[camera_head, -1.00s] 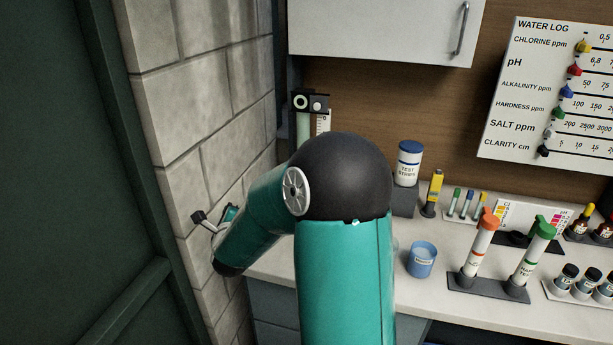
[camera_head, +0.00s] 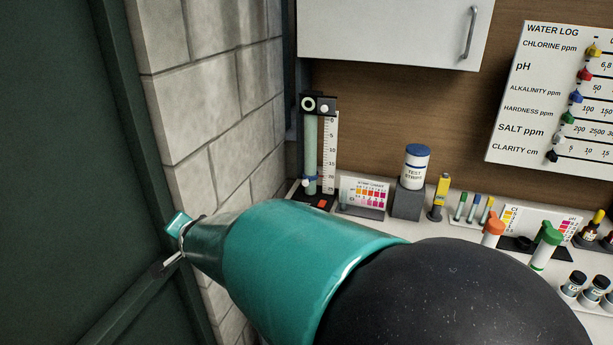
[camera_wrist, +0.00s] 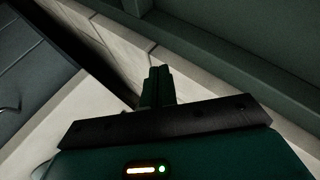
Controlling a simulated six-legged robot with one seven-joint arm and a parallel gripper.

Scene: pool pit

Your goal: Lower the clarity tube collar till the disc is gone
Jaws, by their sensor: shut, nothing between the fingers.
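The clarity tube (camera_head: 311,150) stands upright on the counter in the back left corner, beside a white scale (camera_head: 330,150). It has a black top (camera_head: 320,105) with a pale ring on its left part. A small blue and white collar (camera_head: 309,182) sits low on the tube. The disc cannot be made out for certain. My gripper (camera_wrist: 158,83) is shut and empty in the wrist view, pointing toward pale wall blocks and a dark green surface. In the head view my arm's end is at the left, near the wall, well apart from the tube.
A block wall (camera_head: 215,90) rises left of the tube, with a dark green panel (camera_head: 70,150) further left. A colour card (camera_head: 365,193) and a test strips tub (camera_head: 416,167) stand right of the tube. A white cabinet (camera_head: 395,30) hangs above.

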